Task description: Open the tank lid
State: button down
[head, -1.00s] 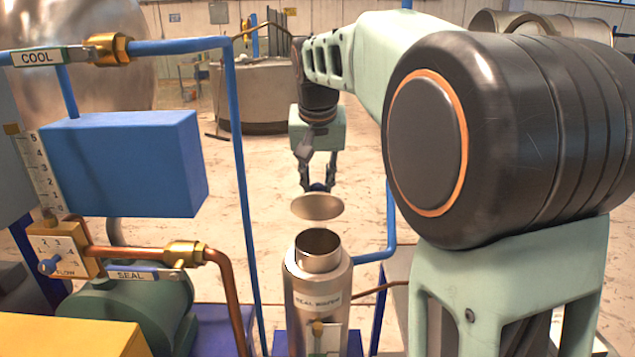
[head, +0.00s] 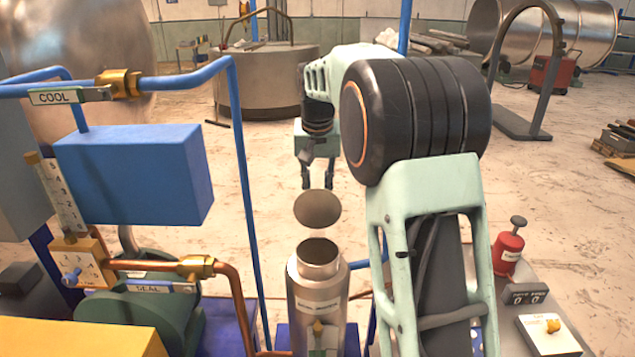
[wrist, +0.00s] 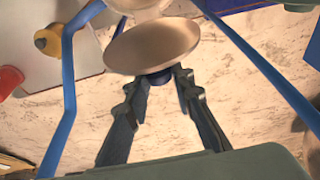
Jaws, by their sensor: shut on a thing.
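The tank (head: 318,300) is an upright metal cylinder with a lettered label and an open neck (head: 319,252) showing a dark inside. Its lid (head: 318,208), a round tan-grey disc, stands tilted above and behind the neck, apart from the rim in the head view. My gripper (head: 319,185) is behind the lid's upper edge, shut on its dark knob. In the wrist view the lid (wrist: 152,45) lies beyond my fingertips (wrist: 160,78), which meet at the knob. Whether a hinge joins lid and tank cannot be seen.
A blue pipe (head: 243,170) rises left of the tank, with a blue box (head: 135,175) and copper pipe (head: 225,280) further left. A red canister (head: 508,250) and counter box (head: 527,294) stand at right. Open floor lies behind my gripper.

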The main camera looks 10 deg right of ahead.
jog(key=shift+w+d+f+p, duration=0.15)
jog(key=shift+w+f+p, duration=0.1)
jog(key=shift+w, duration=0.4)
jog(key=shift+w+d+f+p, duration=0.15)
jog(key=shift+w+f+p, duration=0.1)
jog(key=shift+w, duration=0.35)
jog(key=shift+f, duration=0.1)
jog(key=c, duration=1.7)
grip_release()
jog(key=shift+w+f, duration=0.1)
jog(key=v, duration=1.1)
jog(key=shift+s+r, duration=0.25)
jog(key=shift+r, duration=0.3)
